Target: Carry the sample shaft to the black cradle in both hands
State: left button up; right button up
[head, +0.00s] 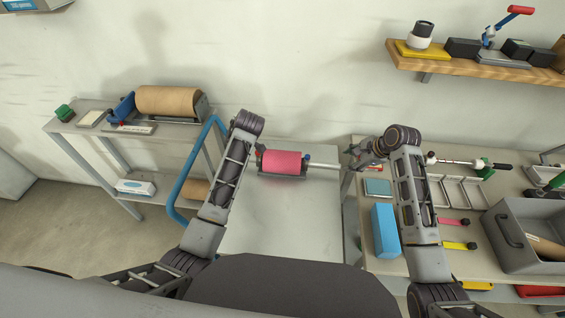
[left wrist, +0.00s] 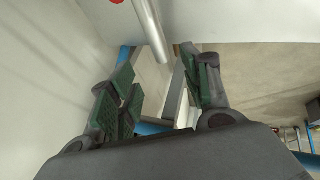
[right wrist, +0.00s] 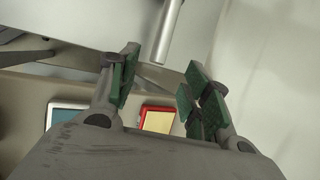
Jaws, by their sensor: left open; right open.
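A pink roll (head: 282,161) sits on a silver shaft (head: 322,165) above a dark low stand on the middle table. The bare shaft reaches right toward my right gripper (head: 352,160), whose fingers are open. In the right wrist view the shaft end (right wrist: 167,35) lies just ahead of the open fingers. My left gripper (left wrist: 158,68) is open at the shaft's other end (left wrist: 150,30), which points into the gap between its fingers. In the head view those fingers are mostly hidden by my arm. I cannot tell which stand is the black cradle.
On the left table (head: 92,133) a large brown roll (head: 168,101) lies in a dark holder. A blue curved rail (head: 181,180) stands between the tables. The right table holds a blue box (head: 385,231), a wire rack and a grey bin (head: 513,240). The middle table's front is clear.

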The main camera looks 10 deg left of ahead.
aim_at(337, 165)
pick_arm(q)
jog(key=shift+x, duration=5.7)
pick_arm(e)
jog(key=shift+x, duration=5.7)
pick_arm(q)
grip_shut()
pick_arm(e)
grip_shut()
pick_arm(q)
jog(key=shift+r, duration=0.15)
pick_arm(e)
jog(key=shift+r, duration=0.15)
